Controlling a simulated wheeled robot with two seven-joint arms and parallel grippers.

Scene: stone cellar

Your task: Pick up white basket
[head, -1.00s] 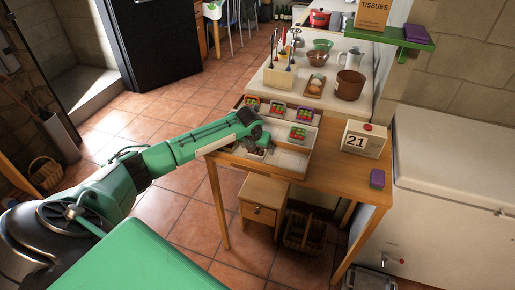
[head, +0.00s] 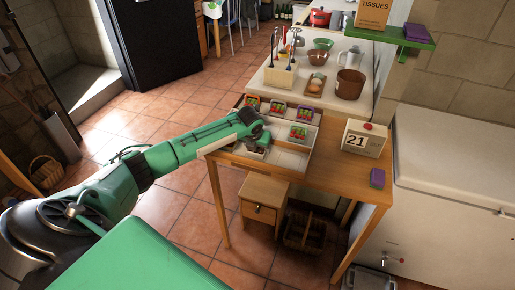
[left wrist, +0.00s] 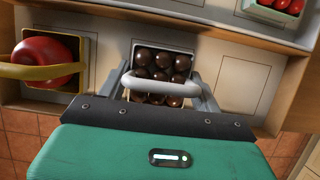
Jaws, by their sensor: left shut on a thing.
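The white basket (left wrist: 164,43) is filled with dark brown balls and shows in the middle of the left wrist view, in a section of the pale divided tray. Its white handle arches over the balls. My left gripper (left wrist: 162,86) is shut on this handle, with a grey finger at each side. I cannot tell whether the basket touches the tray bottom. In the head view my left gripper (head: 254,141) reaches over the near part of the tray (head: 290,160) on the wooden table and mostly hides the basket. My right gripper is not in view.
A basket with a yellow handle (left wrist: 40,71) and a red item is left of the white basket. Several small baskets of produce (head: 298,133) sit farther back in the tray.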

